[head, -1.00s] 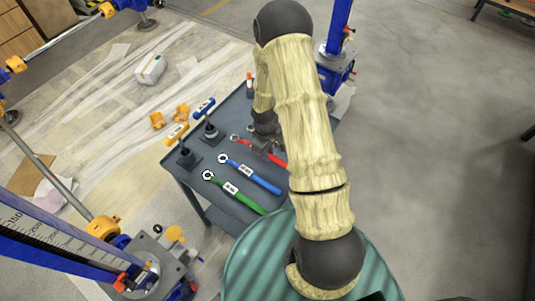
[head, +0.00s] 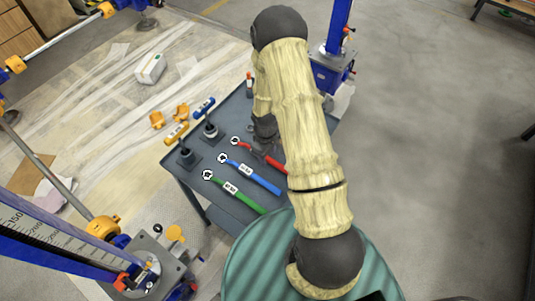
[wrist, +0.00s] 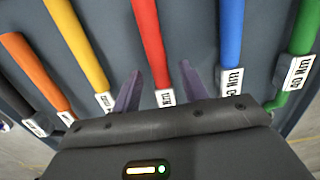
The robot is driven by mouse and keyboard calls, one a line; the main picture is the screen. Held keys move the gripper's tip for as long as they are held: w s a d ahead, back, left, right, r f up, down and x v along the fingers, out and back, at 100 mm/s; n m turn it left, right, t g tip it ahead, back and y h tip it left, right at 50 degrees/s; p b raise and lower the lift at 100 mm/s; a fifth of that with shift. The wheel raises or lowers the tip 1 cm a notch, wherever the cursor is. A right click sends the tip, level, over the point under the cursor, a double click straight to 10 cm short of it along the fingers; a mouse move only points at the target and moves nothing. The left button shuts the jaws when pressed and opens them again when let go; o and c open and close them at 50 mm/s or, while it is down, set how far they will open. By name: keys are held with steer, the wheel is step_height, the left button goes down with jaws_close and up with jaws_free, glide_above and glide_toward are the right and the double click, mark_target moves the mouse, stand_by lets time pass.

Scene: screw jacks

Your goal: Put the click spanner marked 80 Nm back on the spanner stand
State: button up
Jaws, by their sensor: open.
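Several coloured spanners with white labels lie side by side on the grey table (head: 222,208). A red spanner (head: 272,159), a blue spanner (head: 263,183) and a green spanner (head: 247,201) show in the head view. The wrist view adds a yellow spanner (wrist: 76,42) and an orange spanner (wrist: 32,68). My gripper (wrist: 157,80) is open, its fingers on either side of the red spanner (wrist: 149,30), near its label. I cannot tell whether they touch it. The labels are upside down in the wrist view and too unclear to pick out 80 Nm. I cannot make out the spanner stand with certainty.
Two dark upright pieces (head: 189,157) (head: 210,130) stand at the table's left side, near a yellow T-shaped handle (head: 176,133) and a blue one (head: 204,107). A blue jack (head: 333,65) stands beyond the table. My arm hides the table's right part.

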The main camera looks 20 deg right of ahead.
step_height(320, 180, up, 12)
steer(key=shift+w+a+b, duration=0.15)
steer(key=shift+w+b, duration=0.1)
steer(key=shift+b, duration=0.2)
steer(key=shift+r, duration=0.15)
stand_by(0.4)
steer(key=s+a+r+m+t, duration=0.3)
steer(key=s+r+m, duration=0.4)
steer(key=s+r, duration=0.6)
steer(key=shift+a+r, duration=0.15)
steer(key=shift+r, duration=0.6)
